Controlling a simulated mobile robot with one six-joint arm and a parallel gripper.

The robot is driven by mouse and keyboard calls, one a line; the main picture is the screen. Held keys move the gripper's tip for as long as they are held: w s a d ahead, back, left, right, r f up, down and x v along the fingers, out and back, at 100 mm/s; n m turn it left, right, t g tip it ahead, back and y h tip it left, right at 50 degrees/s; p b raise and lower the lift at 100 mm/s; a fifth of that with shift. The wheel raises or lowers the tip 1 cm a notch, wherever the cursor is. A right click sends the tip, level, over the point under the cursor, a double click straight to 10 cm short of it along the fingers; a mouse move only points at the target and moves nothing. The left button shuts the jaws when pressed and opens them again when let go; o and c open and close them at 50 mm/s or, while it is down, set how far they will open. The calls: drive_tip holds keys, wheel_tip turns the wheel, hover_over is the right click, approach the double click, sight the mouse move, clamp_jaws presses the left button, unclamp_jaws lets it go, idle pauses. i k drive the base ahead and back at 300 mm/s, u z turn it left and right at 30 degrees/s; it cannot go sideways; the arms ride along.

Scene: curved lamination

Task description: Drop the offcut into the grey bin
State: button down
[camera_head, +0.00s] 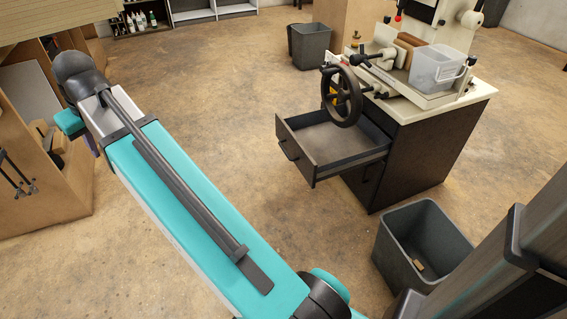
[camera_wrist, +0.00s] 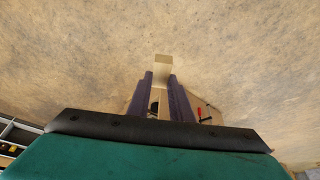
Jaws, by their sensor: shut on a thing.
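My gripper (camera_wrist: 161,78) is shut on a small pale wooden offcut (camera_wrist: 161,64). The offcut sticks out past the two dark purple fingers. In the head view my gripper is at the far left, mostly hidden behind my teal arm, and I cannot clearly make out the offcut there. A grey bin (camera_head: 389,237) stands on the floor at the lower right, open at the top, with a small wooden piece (camera_head: 418,266) inside. Another dark grey bin (camera_head: 310,47) stands at the back. My gripper is far from both.
A dark cabinet (camera_head: 428,150) with a machine on top stands at the right, its drawer (camera_head: 333,168) pulled out and a handwheel (camera_head: 342,96) above it. Wooden shelving (camera_head: 65,195) with tools is at the left, close to my gripper. The middle floor is clear.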

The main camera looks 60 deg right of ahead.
sight(388, 273)
drive_tip(key=k, duration=1.4)
drive_tip(key=u, duration=0.05)
